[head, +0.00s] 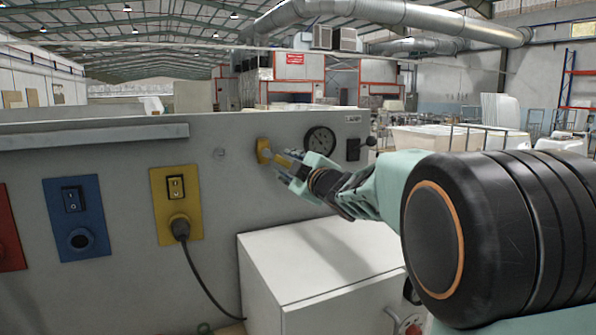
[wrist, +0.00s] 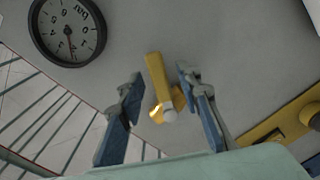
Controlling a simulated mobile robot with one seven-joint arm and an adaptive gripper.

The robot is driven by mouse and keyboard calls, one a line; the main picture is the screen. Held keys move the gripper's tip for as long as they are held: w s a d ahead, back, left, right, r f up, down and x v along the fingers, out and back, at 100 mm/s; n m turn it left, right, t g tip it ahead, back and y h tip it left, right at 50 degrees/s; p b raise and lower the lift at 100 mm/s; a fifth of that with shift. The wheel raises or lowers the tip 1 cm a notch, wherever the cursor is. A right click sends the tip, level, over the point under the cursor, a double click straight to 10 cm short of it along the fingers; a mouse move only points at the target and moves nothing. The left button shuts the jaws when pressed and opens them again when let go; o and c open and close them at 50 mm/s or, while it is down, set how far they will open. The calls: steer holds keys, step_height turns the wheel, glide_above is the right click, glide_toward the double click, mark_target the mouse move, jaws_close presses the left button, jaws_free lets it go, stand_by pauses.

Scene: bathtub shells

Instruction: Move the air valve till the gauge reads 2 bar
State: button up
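The yellow air valve (head: 263,150) is on the grey panel, left of the round black gauge (head: 320,140). In the wrist view the valve's yellow lever (wrist: 156,78) lies between my two blue fingers, with a gap on each side. My gripper (wrist: 160,82) is open and empty around the lever; in the head view my gripper (head: 276,158) reaches the valve from the right. The gauge (wrist: 67,32) appears turned over in the wrist view, its needle pointing towards the picture's bottom. I cannot read its value surely.
A blue socket plate (head: 76,205) and a yellow socket plate (head: 170,200) with a plugged-in cable are left on the panel. A white box (head: 320,262) stands below the valve. A black switch (head: 353,149) is right of the gauge. The panel around the valve is clear.

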steer(key=v, duration=1)
steer(key=shift+s+a, duration=0.1)
